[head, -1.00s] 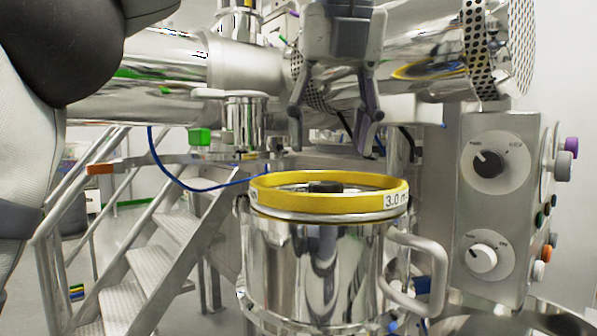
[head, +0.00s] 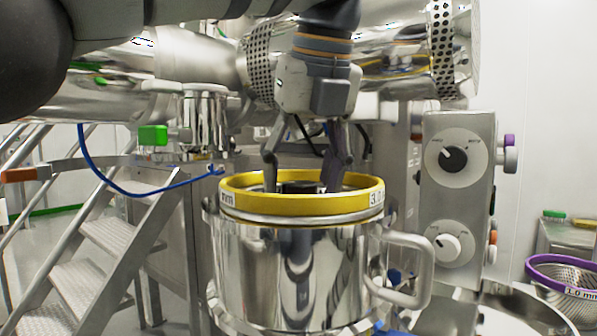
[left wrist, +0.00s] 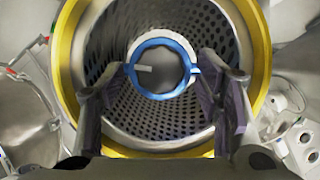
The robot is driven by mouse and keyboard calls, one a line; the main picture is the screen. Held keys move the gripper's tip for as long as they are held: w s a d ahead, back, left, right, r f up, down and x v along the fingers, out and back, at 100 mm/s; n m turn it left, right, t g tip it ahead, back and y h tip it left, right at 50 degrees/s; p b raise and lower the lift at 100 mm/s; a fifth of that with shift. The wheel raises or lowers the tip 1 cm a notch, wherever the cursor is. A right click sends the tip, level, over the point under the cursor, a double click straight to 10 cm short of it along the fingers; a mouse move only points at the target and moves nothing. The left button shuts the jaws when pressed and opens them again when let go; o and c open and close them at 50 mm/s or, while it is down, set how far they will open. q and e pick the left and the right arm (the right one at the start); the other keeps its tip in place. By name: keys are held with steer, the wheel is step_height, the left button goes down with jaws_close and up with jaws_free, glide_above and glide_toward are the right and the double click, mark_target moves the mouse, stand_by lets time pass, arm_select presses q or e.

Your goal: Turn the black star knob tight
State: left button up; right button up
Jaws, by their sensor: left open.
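The black star knob (head: 300,187) shows only as a low dark top inside the yellow ring (head: 232,203) on the steel vessel (head: 290,275). The near rim hides its lower part. My left gripper (head: 301,181) points down from above, open, with one finger on each side of the knob. I cannot tell whether the fingers touch it. In the left wrist view, the open fingers (left wrist: 163,72) reach over the yellow ring (left wrist: 66,50). Between and beyond them is a blue ring (left wrist: 132,62) around a grey disc with a pale mark. My right gripper is not in view.
A steel handle (head: 425,265) sticks out at the vessel's right. A control box (head: 480,185) with dials stands behind it. A large steel cylinder (head: 400,55) lies behind my arm. Metal stairs (head: 110,240) are at left. A purple-rimmed sieve (head: 565,275) sits at lower right.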

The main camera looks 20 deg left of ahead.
arm_select(q)
steer(key=c, duration=1.2)
steer(key=shift+o, duration=0.2)
steer(key=m, duration=0.2)
steer(key=m+h, duration=0.1)
steer(key=m, duration=0.1)
steer(key=shift+a+t, duration=0.2)
steer(key=shift+t, duration=0.1)
steer(key=m+h, duration=0.1)
steer(key=m, duration=0.2)
steer(key=shift+s+a+m+h, duration=0.1)
steer(key=shift+a+m+h, duration=0.05)
steer(key=shift+m+h, duration=0.25)
steer(key=m+h, duration=0.1)
steer(key=m, duration=0.3)
steer(key=shift+a+h, duration=0.15)
steer(key=shift+h, duration=0.25)
steer(key=shift+a+m+h, duration=0.1)
steer(key=shift+m+h, duration=0.4)
steer(key=shift+m, duration=1.2)
steer(key=shift+g, duration=0.5)
